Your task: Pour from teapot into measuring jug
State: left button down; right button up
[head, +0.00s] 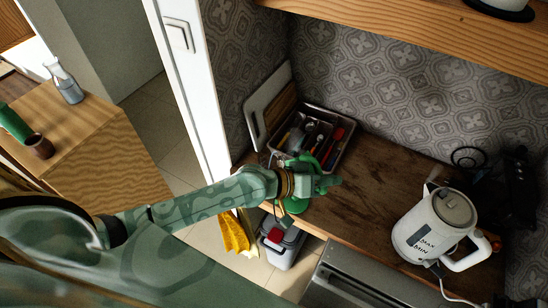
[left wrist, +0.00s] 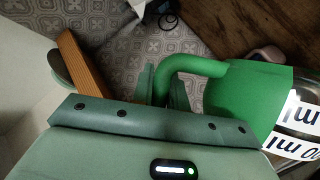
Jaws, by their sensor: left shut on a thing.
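My left gripper (head: 318,184) reaches over the wooden counter and is shut on the green handle of a vessel. In the left wrist view, the fingers (left wrist: 163,88) close on this handle (left wrist: 190,66). The vessel has a green side and a shiny part marked "ml", so it appears to be the measuring jug (left wrist: 250,98). In the head view, my gripper mostly hides it; only green parts show. A white kettle-like pot (head: 432,228) with "MAX" and "MIN" marks stands upright to the right, apart from the gripper; no other teapot shows. My right gripper is not seen.
A metal tray of utensils (head: 350,140) and leaning boards (head: 268,105) stand behind my gripper. Dark objects (head: 512,185) crowd the right back. The bare counter (head: 375,190) lies between gripper and pot. A shelf (head: 430,28) overhangs the back.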

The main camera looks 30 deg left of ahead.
pick_arm(q)
jog(key=shift+a+r, duration=0.3)
jog(key=shift+a, duration=0.05)
jog(key=shift+w+d+r, duration=0.1)
jog(key=shift+w+d, duration=0.05)
jog(key=shift+a+r, duration=0.2)
jog(key=shift+a, duration=0.05)
